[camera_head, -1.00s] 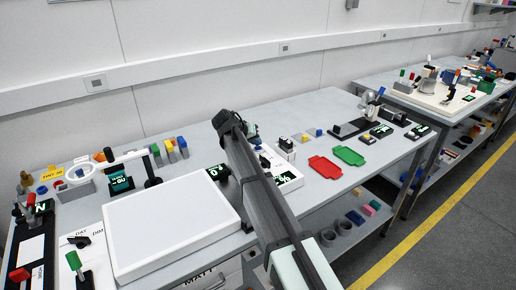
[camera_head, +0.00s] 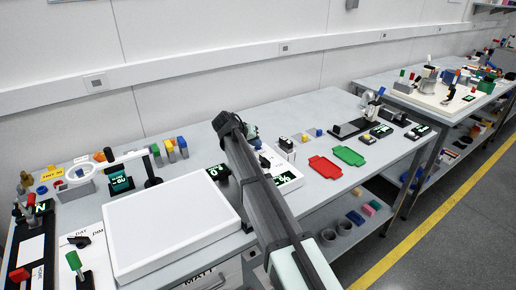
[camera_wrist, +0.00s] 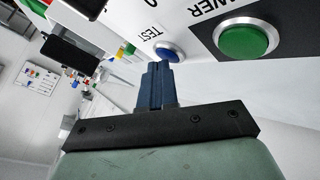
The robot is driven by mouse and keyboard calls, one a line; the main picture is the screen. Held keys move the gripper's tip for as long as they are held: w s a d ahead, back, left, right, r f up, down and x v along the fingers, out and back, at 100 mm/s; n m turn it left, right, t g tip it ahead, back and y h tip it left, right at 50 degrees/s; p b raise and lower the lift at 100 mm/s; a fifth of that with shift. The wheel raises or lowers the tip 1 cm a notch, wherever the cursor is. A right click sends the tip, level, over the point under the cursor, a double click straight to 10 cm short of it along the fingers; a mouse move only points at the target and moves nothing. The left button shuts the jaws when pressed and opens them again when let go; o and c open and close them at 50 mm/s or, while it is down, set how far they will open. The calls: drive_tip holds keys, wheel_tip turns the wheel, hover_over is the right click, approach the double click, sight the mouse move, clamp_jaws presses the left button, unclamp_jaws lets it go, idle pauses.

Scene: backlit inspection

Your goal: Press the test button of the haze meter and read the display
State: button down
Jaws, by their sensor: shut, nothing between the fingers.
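In the wrist view, the blue test button (camera_wrist: 168,52) sits in a metal ring on a white panel, with the word TEST beside it. My gripper (camera_wrist: 157,68) is shut and empty. Its narrow fingertips are right at the lower left edge of this button in the picture; I cannot tell whether they touch it. In the head view, a white instrument with a lit green display (camera_head: 285,178), probably the haze meter, is partly hidden behind my arm. Its display shows a percent sign; any other characters are not readable. My fingertips are hidden in the head view.
A larger green button (camera_wrist: 243,40) on a black patch is close to the right of the blue one. A white light panel (camera_head: 170,225) lies left of my arm.

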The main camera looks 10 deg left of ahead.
sight(256, 149)
drive_tip(key=shift+r, duration=0.1)
idle(0.3)
drive_tip(key=shift+r, duration=0.7)
drive_tip(key=shift+r, duration=2.5)
drive_tip(key=shift+d, duration=0.1)
